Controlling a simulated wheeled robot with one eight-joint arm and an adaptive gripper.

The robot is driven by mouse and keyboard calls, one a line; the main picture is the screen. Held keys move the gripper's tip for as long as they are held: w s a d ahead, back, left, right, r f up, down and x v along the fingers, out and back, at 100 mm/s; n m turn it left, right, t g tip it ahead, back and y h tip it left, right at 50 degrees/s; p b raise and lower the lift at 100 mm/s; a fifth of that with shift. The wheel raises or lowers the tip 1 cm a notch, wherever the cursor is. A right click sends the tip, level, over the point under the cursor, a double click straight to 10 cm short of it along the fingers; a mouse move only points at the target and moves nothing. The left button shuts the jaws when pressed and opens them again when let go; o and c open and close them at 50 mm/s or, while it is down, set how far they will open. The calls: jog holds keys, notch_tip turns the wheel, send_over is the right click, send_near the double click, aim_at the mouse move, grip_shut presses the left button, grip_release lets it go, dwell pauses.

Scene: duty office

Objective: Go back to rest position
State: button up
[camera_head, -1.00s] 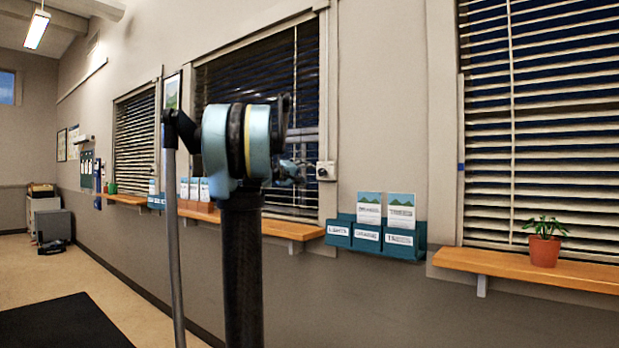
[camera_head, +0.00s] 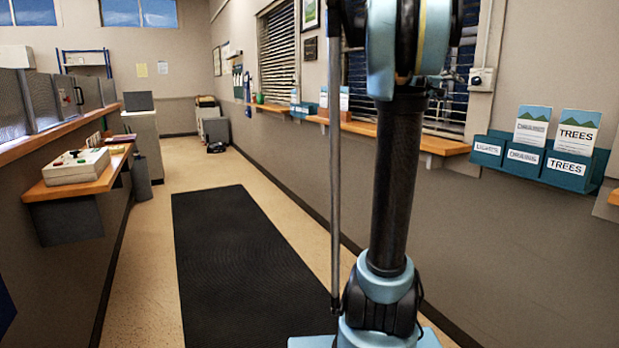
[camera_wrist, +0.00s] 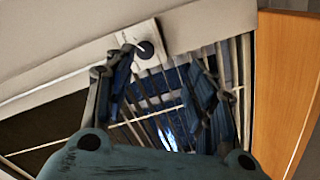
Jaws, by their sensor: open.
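My gripper (camera_wrist: 155,72) shows in the wrist view with its two dark blue fingers spread apart and nothing between them. Window blinds and a pale wall plate lie beyond the fingers. In the head view my arm stands upright right of centre. Its upper part is cut off by the top edge, and the gripper is mostly hidden behind the arm there.
A black floor mat (camera_head: 235,265) runs down the corridor. A wooden shelf (camera_head: 385,132) and a teal leaflet rack (camera_head: 540,163) line the right wall. A white control panel (camera_head: 76,165) sits on a left-hand ledge. A grey cabinet (camera_head: 215,130) stands at the far end.

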jog(key=s+a+f+g+y, duration=0.1)
jog(key=s+a+f+y, duration=0.4)
jog(key=s+a+f, duration=0.6)
jog(key=s+a+f+n+g+y, duration=0.1)
jog(key=s+a+f+y, duration=0.4)
jog(key=s+a+f, duration=0.7)
jog(key=s+a+f+n+g+y, duration=0.1)
jog(key=s+a+f+y, duration=0.5)
jog(key=f, duration=1.8)
jog(key=s+a+g, duration=0.1)
jog(key=s+a, duration=0.5)
jog(key=a, duration=0.4)
jog(key=shift+s+f, duration=0.2)
jog(key=shift+f, duration=0.05)
jog(key=shift+d, duration=0.1)
jog(key=shift+w+f, duration=0.2)
jog(key=shift+w, duration=0.3)
